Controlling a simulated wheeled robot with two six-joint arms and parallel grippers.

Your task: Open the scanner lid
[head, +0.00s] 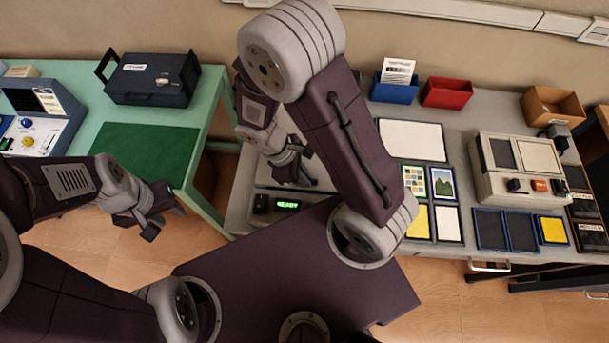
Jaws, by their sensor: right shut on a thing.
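The scanner (287,204) is a pale grey unit with a lit green display on its front. It sits on the grey table, left of centre in the head view. My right arm crosses in front of it and hides much of its body and lid. My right gripper (300,160) is over the scanner and shut on what appears to be the edge of its lid; the contact is mostly hidden, and I cannot tell how far the lid is raised. My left gripper (164,219) is open and empty, in front of the green table's edge, away from the scanner.
The green table (212,135) at left holds a dark case (150,82), a green mat (135,160) and a blue console (35,115). The grey table holds sample cards (442,183), a beige device (517,165), a blue bin (394,90) and a red bin (447,93).

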